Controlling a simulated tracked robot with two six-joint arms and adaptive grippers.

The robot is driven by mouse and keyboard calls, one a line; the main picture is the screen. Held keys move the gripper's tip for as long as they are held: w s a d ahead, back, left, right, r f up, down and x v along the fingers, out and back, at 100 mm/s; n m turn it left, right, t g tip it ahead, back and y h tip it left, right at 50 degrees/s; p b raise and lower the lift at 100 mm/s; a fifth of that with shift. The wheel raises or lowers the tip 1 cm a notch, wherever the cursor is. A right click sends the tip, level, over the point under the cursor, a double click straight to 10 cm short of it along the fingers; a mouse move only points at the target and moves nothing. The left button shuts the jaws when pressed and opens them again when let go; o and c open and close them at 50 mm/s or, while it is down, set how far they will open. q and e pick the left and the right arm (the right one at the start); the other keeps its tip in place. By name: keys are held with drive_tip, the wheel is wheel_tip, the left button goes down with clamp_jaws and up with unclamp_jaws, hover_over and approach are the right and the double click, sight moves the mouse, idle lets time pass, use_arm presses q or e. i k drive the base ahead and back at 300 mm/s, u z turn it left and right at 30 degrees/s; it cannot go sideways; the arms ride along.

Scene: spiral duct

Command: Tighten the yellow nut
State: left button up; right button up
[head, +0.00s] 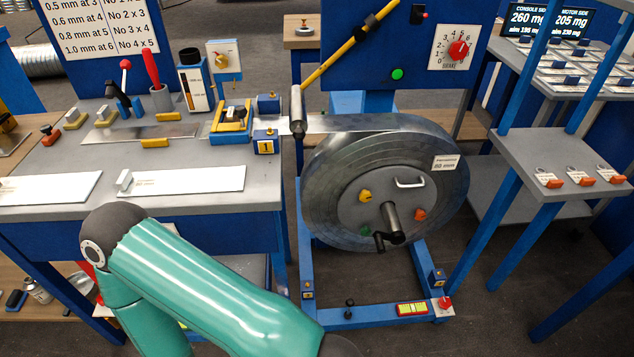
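The yellow nut (364,196) sits on the upper left of the round grey hub plate (388,205) on the face of the large steel coil (330,205). An orange nut (420,214) is on the right of the plate and a green one (365,231) at the lower left. A dark crank handle (393,225) sticks out from the plate's centre. A pale curved handle (410,183) is at the upper right. How tight the yellow nut is cannot be seen. Teal links of my arm cross the lower left; neither gripper shows.
A grey workbench (60,160) with tools and white plates stands at the left. The coil's blue frame (375,320) has a red button (445,303) at its corner. A blue-legged shelf (540,150) stands at the right. Floor shows between frame and shelf.

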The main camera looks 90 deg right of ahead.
sight(366, 195)
drive_tip(key=z, duration=0.05)
drive_tip(key=k, duration=1.65)
drive_tip(key=z, duration=1)
drive_tip(key=i, duration=0.3)
drive_tip(key=z, duration=0.4)
drive_tip(key=k, duration=0.7)
drive_tip(key=z, duration=0.15)
drive_tip(key=i, duration=0.65)
